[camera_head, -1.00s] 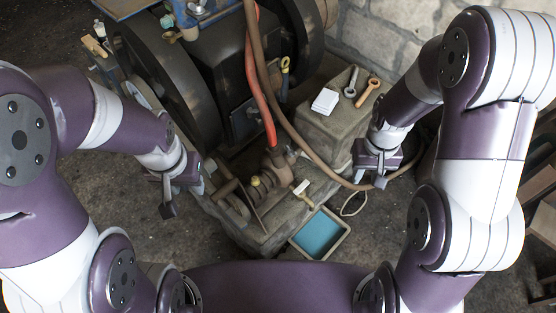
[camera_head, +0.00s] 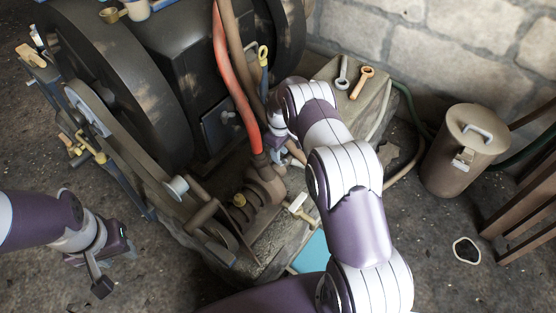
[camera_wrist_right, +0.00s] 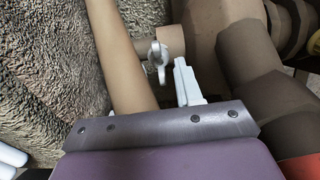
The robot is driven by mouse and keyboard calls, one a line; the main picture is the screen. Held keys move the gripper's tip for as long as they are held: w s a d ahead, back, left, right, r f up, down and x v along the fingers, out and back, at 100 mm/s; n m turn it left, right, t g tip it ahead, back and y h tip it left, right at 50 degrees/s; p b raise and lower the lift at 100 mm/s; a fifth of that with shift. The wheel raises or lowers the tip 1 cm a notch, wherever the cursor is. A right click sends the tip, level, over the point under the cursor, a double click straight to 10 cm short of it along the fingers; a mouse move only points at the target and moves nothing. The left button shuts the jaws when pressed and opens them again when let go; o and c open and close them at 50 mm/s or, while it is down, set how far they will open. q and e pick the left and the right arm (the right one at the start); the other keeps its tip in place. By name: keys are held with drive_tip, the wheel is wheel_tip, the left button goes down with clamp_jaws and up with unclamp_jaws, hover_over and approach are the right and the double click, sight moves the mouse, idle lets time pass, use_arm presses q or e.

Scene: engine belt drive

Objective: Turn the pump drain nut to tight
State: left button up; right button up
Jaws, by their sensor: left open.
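The pump (camera_head: 264,188) is a brown body with pipes at the front of the engine. In the right wrist view, a small pale wing-shaped nut (camera_wrist_right: 157,56), which looks like the drain nut, sits on a short brown stub. A pale finger of my right gripper (camera_wrist_right: 187,82) points up just right of the nut; I cannot tell if they touch. The second finger is not distinct, so the jaw opening is unclear. In the head view this gripper is mostly hidden behind its own arm, near the pump. My left gripper (camera_head: 117,270) is open and empty over the floor at left.
A brown hose (camera_wrist_right: 118,55) runs close left of the nut. A red hose (camera_head: 235,85) comes down to the pump. Flywheels (camera_head: 120,85) stand at left. A lidded can (camera_head: 465,155) stands right.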

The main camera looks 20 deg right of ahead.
wheel_tip(320, 180, down, 3)
drive_tip(key=shift+r+b, duration=0.1)
drive_tip(key=shift+b, duration=0.2)
clamp_jaws()
drive_tip(key=shift+m, duration=0.4)
drive_tip(key=m, duration=0.5)
drive_tip(key=shift+p, duration=0.35)
drive_tip(key=m, duration=0.6)
unclamp_jaws()
